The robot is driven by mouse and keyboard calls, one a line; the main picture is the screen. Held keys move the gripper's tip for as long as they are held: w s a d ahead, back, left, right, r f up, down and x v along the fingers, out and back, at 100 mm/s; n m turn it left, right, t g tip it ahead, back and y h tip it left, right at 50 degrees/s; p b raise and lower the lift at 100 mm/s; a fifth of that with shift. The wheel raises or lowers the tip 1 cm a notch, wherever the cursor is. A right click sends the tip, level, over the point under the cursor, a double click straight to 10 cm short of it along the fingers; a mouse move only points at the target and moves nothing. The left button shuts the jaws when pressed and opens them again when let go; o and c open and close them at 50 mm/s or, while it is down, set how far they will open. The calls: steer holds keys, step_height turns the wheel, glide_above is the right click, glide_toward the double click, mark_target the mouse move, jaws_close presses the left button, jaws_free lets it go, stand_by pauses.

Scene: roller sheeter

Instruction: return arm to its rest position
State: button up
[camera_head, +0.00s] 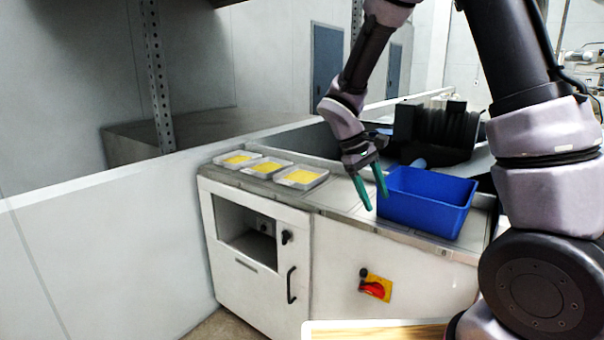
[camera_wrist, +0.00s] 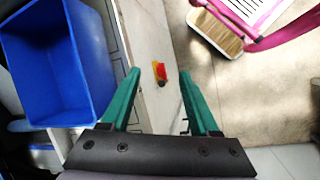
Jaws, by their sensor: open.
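My arm reaches in from the top right in the head view and bends down to my gripper (camera_head: 371,188). The gripper has two green fingers, spread apart with nothing between them. It hangs just left of the blue bin (camera_head: 425,213), over the front edge of the white counter (camera_head: 335,243). In the wrist view, my gripper (camera_wrist: 158,80) is open and empty, with the blue bin (camera_wrist: 60,60) to its left. The inside of the bin that shows in the wrist view looks empty.
Several shallow trays with yellow contents, one being the nearest tray (camera_head: 301,177), stand on the counter's left part. A red switch on a yellow plate (camera_head: 376,286) is on the counter front. Dark rollers (camera_head: 440,128) lie behind the bin. A wooden-topped item (camera_wrist: 215,30) stands on the floor.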

steer(key=s+d+r+m+t+y, duration=0.2)
steer(key=s+r+m, duration=0.1)
steer(key=r, duration=0.4)
steer(key=s+d+r+m+t+y, duration=0.2)
steer(key=s+r+m+t, duration=0.1)
steer(key=s+r, duration=0.3)
steer(key=s+d+r+m+t+y, duration=0.2)
steer(key=s+d+r+m+t, duration=0.1)
steer(key=r, duration=0.6)
steer(key=shift+s+m+y, duration=0.3)
steer(key=shift+s+m, duration=0.4)
steer(key=shift+s, duration=0.2)
steer(key=shift+c, duration=1)
steer(key=shift+d, duration=0.15)
